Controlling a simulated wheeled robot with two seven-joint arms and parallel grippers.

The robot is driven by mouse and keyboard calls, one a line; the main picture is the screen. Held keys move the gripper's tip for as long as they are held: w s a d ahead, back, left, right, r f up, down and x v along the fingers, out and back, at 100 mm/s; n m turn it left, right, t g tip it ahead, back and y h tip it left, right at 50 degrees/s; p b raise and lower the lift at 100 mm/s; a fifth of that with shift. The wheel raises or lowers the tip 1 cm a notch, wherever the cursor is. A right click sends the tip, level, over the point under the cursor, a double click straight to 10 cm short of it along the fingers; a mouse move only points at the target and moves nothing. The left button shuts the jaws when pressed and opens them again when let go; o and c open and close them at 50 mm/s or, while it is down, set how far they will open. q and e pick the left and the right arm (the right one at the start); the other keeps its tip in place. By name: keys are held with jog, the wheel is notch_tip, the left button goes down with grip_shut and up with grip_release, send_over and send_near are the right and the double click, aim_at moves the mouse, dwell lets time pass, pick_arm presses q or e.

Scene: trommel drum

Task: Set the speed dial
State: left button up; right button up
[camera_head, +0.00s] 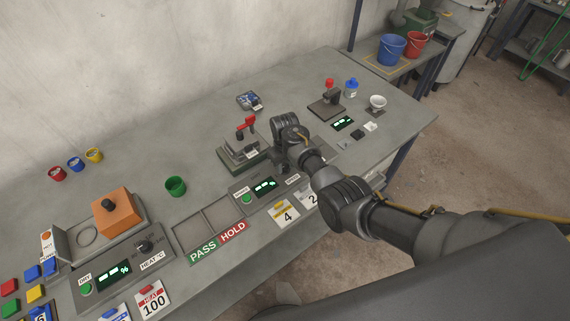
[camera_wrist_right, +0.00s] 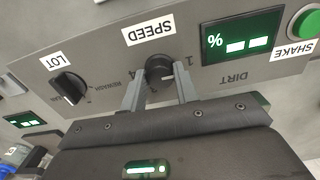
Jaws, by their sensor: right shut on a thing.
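The speed dial (camera_wrist_right: 159,68) is a dark round knob on a grey panel, below the SPEED label in the right wrist view. My right gripper (camera_wrist_right: 160,95) has a finger on each side of the dial and is shut on it. In the head view my right gripper (camera_head: 284,167) is over the panel, beside the SPEED label (camera_head: 292,179), and hides most of the dial. Part of the scale around the dial shows, with a 1 and a 4 readable. My left gripper is not in view.
Beside the dial are a DIRT display (camera_wrist_right: 240,38), a green SHAKE button (camera_wrist_right: 304,23) and a LOT knob (camera_wrist_right: 70,88). A red-handled device (camera_head: 243,150) stands behind the panel. A PASS/HOLD tray (camera_head: 208,225) and a green cup (camera_head: 176,186) lie to the left.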

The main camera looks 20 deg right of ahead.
jog(key=m+p, duration=0.1)
jog(key=m, duration=0.1)
jog(key=shift+r+m, duration=0.15)
jog(key=shift+m, duration=0.15)
jog(key=m+p, duration=0.1)
jog(key=m, duration=0.1)
jog(key=shift+m, duration=0.4)
jog(key=m, duration=0.3)
jog(key=shift+p, duration=0.35)
jog(key=shift+m, duration=1.5)
jog(key=o, duration=1)
